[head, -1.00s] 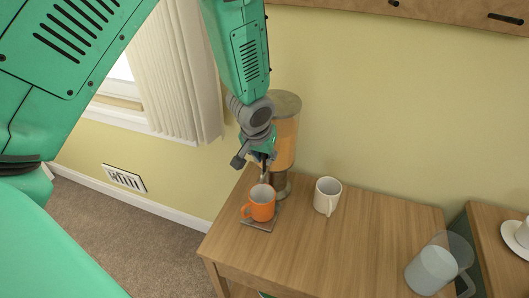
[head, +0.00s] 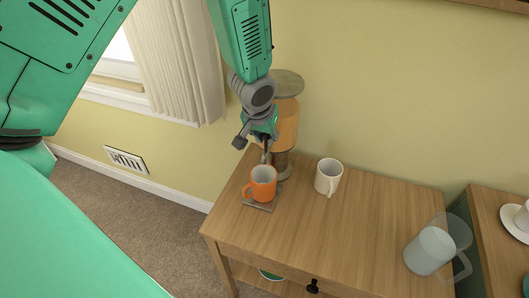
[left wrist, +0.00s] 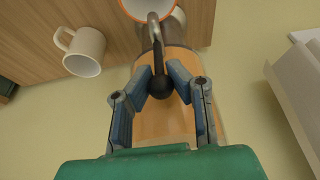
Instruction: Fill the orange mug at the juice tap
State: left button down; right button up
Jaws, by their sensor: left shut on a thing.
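The orange mug (head: 264,190) stands upright on a small dark coaster (head: 258,206) at the table's left end, below the tap of the juice dispenser (head: 287,122). Its orange rim and pale inside show at the top of the left wrist view (left wrist: 125,8); whether any juice is in it I cannot tell. My left gripper (head: 266,150) is in front of the dispenser, just above the mug. In the left wrist view its fingers are shut on the black knob of the tap lever (left wrist: 160,87). No juice stream is clearly visible. My right gripper is not in view.
A white mug (head: 328,178) stands just right of the dispenser. A clear pitcher (head: 430,252) is at the wooden table's right end. A cup on a saucer (head: 510,222) sits on a second table. The middle of the wooden table (head: 330,235) is clear.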

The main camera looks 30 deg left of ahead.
pick_arm(q)
jog(key=shift+s, duration=0.1)
jog(key=shift+s+d+f, duration=0.15)
jog(key=shift+s+f, duration=0.1)
jog(key=shift+s, duration=0.2)
jog(key=shift+s+d+f, duration=0.1)
jog(key=shift+s+f, duration=0.1)
jog(key=shift+s, duration=0.35)
jog(key=shift+s+d+f+b, duration=0.15)
jog(key=shift+s+f+b, duration=0.15)
jog(key=shift+s, duration=0.3)
jog(key=shift+w+r, duration=0.1)
jog(key=shift+r, duration=0.05)
dwell(3.3)
